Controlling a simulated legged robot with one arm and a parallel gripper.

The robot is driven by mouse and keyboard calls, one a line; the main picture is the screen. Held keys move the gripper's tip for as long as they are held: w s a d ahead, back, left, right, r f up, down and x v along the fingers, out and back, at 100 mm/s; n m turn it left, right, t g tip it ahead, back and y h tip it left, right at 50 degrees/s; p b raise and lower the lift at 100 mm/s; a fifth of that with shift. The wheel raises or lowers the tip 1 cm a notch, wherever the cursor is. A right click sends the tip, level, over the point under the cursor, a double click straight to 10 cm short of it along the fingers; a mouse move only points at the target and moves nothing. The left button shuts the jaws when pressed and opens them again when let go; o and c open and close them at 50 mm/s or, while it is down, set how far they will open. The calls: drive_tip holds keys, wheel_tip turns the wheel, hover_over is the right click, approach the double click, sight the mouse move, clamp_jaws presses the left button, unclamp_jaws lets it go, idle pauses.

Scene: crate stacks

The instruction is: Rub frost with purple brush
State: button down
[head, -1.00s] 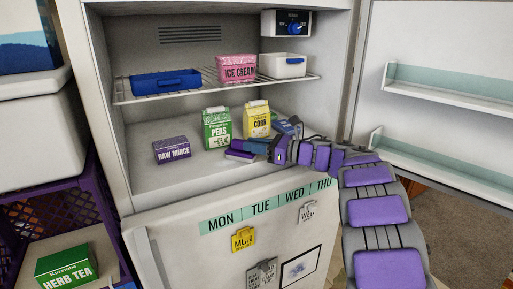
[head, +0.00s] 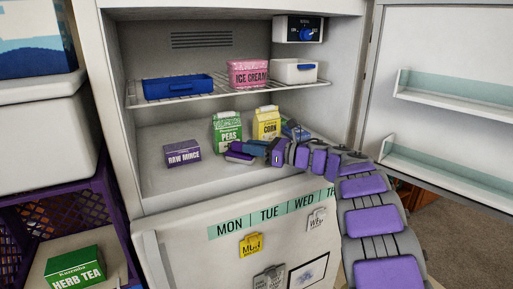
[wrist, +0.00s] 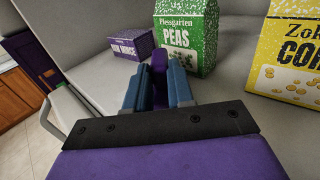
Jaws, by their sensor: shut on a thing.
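My gripper (head: 262,151) reaches into the lower part of the open freezer compartment (head: 150,186). Its blue fingers are shut on the purple brush (head: 240,153), which shows in the head view in front of the peas carton. In the wrist view, the brush (wrist: 159,80) shows as a narrow purple piece between the two fingers (wrist: 158,88). The fingers hide part of it, and its bristles cannot be made out. I cannot pick out a distinct patch of frost in either view.
The green peas carton (head: 227,132) and yellow corn carton (head: 266,122) stand just behind the gripper. A raw mince box (head: 182,153) sits to the left with bare floor between. A wire shelf (head: 220,94) holds a blue tray (head: 178,86), ice cream (head: 248,73) and a white tub (head: 294,71).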

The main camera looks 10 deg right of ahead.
drive_tip(key=shift+s+d+f, duration=0.1)
drive_tip(key=shift+s+d, duration=0.1)
drive_tip(key=shift+s, duration=0.4)
drive_tip(key=shift+s+d+f, duration=0.1)
drive_tip(key=shift+s+d, duration=0.1)
drive_tip(key=shift+s, duration=0.45)
drive_tip(key=shift+s+d+f, duration=0.1)
drive_tip(key=shift+s+d, duration=0.1)
drive_tip(key=shift+s, duration=0.4)
drive_tip(key=shift+s+d+r, duration=0.1)
drive_tip(key=shift+s+d, duration=0.2)
drive_tip(key=shift+s, duration=0.55)
drive_tip(key=shift+s+d, duration=0.25)
drive_tip(key=shift+s, duration=0.55)
drive_tip(key=shift+s+a+r, duration=0.1)
drive_tip(key=shift+s+a, duration=0.2)
drive_tip(key=shift+a, duration=0.6)
drive_tip(key=shift+w+a+r, duration=0.1)
drive_tip(key=shift+w+a, duration=0.1)
drive_tip(key=shift+w, duration=0.45)
drive_tip(key=shift+w+a+r, duration=0.1)
drive_tip(key=shift+w+a, duration=0.1)
drive_tip(key=shift+w, duration=0.5)
drive_tip(key=shift+w+a, duration=0.2)
drive_tip(key=shift+w, duration=0.45)
